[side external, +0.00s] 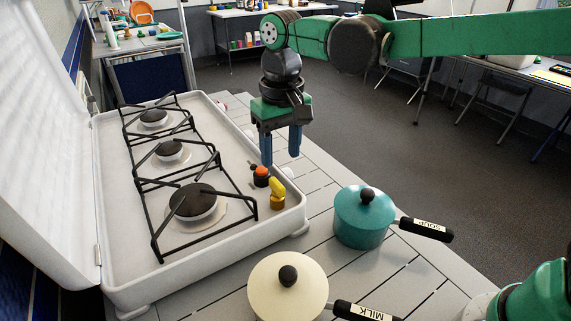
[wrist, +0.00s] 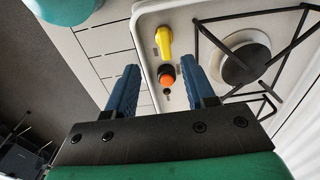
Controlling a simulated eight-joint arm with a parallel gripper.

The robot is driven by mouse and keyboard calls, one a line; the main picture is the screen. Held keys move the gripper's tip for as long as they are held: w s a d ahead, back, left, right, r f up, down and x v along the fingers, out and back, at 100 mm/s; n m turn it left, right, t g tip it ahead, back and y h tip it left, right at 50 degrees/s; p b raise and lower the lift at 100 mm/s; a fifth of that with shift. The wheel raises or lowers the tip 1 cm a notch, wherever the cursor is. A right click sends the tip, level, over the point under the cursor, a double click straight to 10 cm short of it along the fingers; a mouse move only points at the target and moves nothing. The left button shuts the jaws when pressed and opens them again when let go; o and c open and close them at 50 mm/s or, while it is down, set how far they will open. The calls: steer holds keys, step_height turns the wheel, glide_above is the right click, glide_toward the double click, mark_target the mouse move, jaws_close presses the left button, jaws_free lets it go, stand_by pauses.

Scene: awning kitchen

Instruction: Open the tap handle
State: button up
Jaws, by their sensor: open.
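The yellow tap handle (side external: 277,190) stands on the front edge of the white stove, near its right corner. In the wrist view the yellow handle (wrist: 163,40) lies beyond the fingertips, in line with the gap between them. My gripper (side external: 280,160) is open and empty, with its blue fingers pointing down above the stove's front edge, apart from the handle. In the wrist view an orange-topped black knob (wrist: 167,76) shows between the fingers of my gripper (wrist: 160,68). Nothing hides the yellow handle.
The orange-topped knob (side external: 261,175) stands close beside the yellow handle. Black pan grates (side external: 187,183) cover the burners behind. A teal soup pot (side external: 362,220) and a cream milk pot (side external: 287,290) stand on the slatted table in front of the stove.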

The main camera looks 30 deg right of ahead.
mark_target(277, 183)
steer(key=shift+w+a+f, duration=0.15)
steer(key=shift+a+f, duration=0.25)
steer(key=shift+f, duration=2.65)
jaws_close()
